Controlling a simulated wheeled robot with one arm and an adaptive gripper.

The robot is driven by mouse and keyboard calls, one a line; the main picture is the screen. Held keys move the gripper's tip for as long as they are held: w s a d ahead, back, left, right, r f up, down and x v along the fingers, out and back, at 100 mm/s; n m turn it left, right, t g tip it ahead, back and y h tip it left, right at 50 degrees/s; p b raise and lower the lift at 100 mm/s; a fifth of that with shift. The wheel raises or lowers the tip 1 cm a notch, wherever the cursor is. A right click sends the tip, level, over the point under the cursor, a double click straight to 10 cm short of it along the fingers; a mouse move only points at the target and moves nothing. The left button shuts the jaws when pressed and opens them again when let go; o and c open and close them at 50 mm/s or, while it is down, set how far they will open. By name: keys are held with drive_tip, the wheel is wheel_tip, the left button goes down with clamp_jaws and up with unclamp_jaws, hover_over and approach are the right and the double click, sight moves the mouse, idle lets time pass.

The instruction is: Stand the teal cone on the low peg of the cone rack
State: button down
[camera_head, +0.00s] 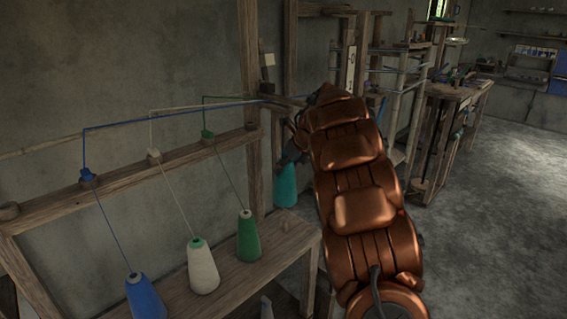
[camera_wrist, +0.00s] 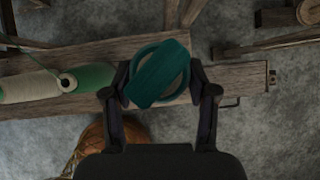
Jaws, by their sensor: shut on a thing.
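The teal cone (camera_head: 285,185) hangs from my gripper (camera_head: 291,152), roughly upright, to the right of the green cone and near the right end of the rack's shelf. In the wrist view the teal cone (camera_wrist: 160,72) sits between the two fingers of my gripper (camera_wrist: 160,85), which are shut on it. The cone rack (camera_head: 170,252) is a wooden frame with a plank shelf below and a rail above. I cannot make out the low peg clearly; whether the cone's base is clear of the shelf is hard to tell.
A blue cone (camera_head: 145,298), a white cone (camera_head: 202,267) and a green cone (camera_head: 248,238) stand on the shelf, threads running up to the rail (camera_head: 130,178). A wooden post (camera_head: 250,80) rises behind. Open floor (camera_head: 500,220) lies to the right.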

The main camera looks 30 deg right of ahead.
sight(287, 187)
drive_tip(key=shift+f+b, duration=2.25)
drive_tip(key=shift+f, duration=1.35)
drive_tip(key=shift+f, duration=0.2)
drive_tip(key=shift+f+b, duration=0.4)
drive_tip(key=shift+f, duration=0.9)
drive_tip(key=shift+f+b, duration=0.45)
drive_tip(key=shift+f, duration=0.4)
drive_tip(key=shift+c, duration=1.2)
unclamp_jaws()
